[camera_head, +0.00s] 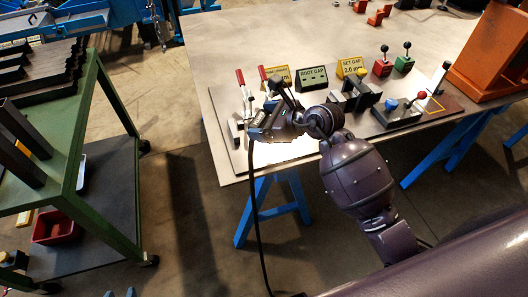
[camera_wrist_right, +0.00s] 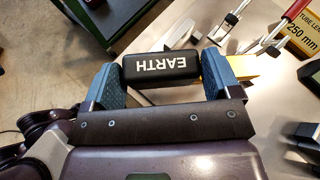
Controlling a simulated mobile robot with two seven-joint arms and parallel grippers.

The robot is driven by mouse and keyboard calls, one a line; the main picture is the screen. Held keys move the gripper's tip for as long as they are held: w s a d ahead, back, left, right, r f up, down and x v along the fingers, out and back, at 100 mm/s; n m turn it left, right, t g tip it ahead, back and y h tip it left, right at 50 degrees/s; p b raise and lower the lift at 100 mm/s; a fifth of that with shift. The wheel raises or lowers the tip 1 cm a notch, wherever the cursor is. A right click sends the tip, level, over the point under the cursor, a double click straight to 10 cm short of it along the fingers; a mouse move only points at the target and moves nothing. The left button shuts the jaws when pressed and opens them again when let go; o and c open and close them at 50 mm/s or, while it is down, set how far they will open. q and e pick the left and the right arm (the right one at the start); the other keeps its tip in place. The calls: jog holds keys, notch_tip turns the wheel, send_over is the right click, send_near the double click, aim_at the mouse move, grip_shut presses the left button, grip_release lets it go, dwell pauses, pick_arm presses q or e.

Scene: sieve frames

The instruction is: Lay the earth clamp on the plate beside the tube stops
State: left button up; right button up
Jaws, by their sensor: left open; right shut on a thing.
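My right gripper (camera_head: 268,122) is over the front left of the steel plate (camera_head: 290,153). In the right wrist view it (camera_wrist_right: 165,85) is shut on the earth clamp (camera_wrist_right: 160,70), whose black handle reads EARTH. A dark cable hangs from there past the table edge. The clamp's jaws are hidden and I cannot tell whether it touches the plate. Metal fittings, perhaps the tube stops (camera_head: 236,128), stand at the plate's left beside red-handled toggle clamps (camera_head: 242,82). Two blue fingertips of my left gripper (camera_head: 119,293) show at the bottom edge, apart and empty, away from the table.
Yellow and dark signs (camera_head: 312,78), a black fixture (camera_head: 352,97), red and green lever switches (camera_head: 382,66) and a block with a blue knob (camera_head: 396,113) crowd the right. An orange box (camera_head: 492,60) stands far right. A green cart (camera_head: 75,165) stands left. The plate's front is bare.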

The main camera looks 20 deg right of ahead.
notch_tip(320, 180, down, 12)
jog(key=shift+f+b, duration=0.2)
jog(key=shift+b, duration=0.9)
jog(key=o, duration=1.3)
